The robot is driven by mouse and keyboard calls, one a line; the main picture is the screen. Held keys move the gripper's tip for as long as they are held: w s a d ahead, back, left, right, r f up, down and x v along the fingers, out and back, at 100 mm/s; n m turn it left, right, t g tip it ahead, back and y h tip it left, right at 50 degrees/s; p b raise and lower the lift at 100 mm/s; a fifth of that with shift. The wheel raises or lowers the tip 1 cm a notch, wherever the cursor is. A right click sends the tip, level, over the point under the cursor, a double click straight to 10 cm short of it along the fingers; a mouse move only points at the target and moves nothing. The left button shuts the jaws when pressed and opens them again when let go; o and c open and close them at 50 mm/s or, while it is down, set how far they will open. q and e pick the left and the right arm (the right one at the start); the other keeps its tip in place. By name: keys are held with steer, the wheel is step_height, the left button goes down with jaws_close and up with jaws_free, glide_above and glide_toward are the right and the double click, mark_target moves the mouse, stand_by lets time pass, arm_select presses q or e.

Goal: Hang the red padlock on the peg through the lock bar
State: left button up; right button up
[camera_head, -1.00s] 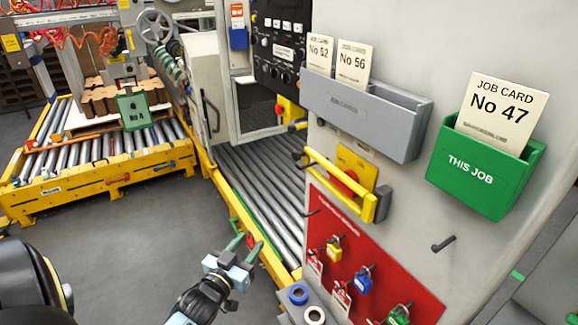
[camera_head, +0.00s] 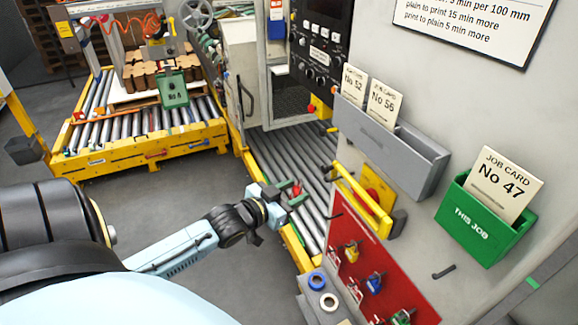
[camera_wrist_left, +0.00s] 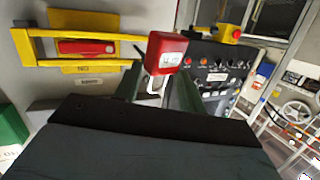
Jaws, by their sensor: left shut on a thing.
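The red padlock (camera_wrist_left: 167,52) is between the fingers of my left gripper (camera_wrist_left: 156,90), which is shut on it. In the wrist view its red body shows beyond the fingers and its pale shackle between them. In the head view the padlock (camera_head: 296,188) is a small red shape at the tips of the left gripper (camera_head: 283,194), above the roller conveyor. The yellow lock bar (camera_head: 361,199) is on the cabinet to the right, apart from the gripper; it also shows at upper left in the wrist view (camera_wrist_left: 80,63). The peg is not clear. My right gripper is not in view.
A red board (camera_head: 372,262) with yellow, blue and green padlocks hangs below the bar. A grey card rack (camera_head: 395,150) and a green job box (camera_head: 478,228) project from the cabinet. Tape rolls (camera_head: 317,281) lie on a ledge below. Open space separates gripper and bar.

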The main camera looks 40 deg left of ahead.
arm_select(q)
steer(key=shift+w+d+f+b, duration=0.1)
steer(key=shift+w+d+b, duration=0.2)
steer(key=shift+w+b, duration=0.25)
steer(key=shift+w+d+f+b, duration=0.1)
steer(key=shift+w+d+b, duration=0.2)
steer(key=shift+w, duration=0.45)
steer(key=w+b, duration=0.1)
steer(key=w+d+f+b, duration=0.1)
steer(key=w, duration=0.1)
steer(key=w+d+b, duration=0.1)
steer(key=w, duration=0.1)
steer(key=shift+w+f+b, duration=0.15)
steer(key=shift+w+b, duration=0.05)
steer(key=shift+b, duration=0.15)
steer(key=shift+w+d+f, duration=0.1)
steer(key=shift+f, duration=0.05)
steer(key=o, duration=1.1)
steer(key=shift+f, duration=0.1)
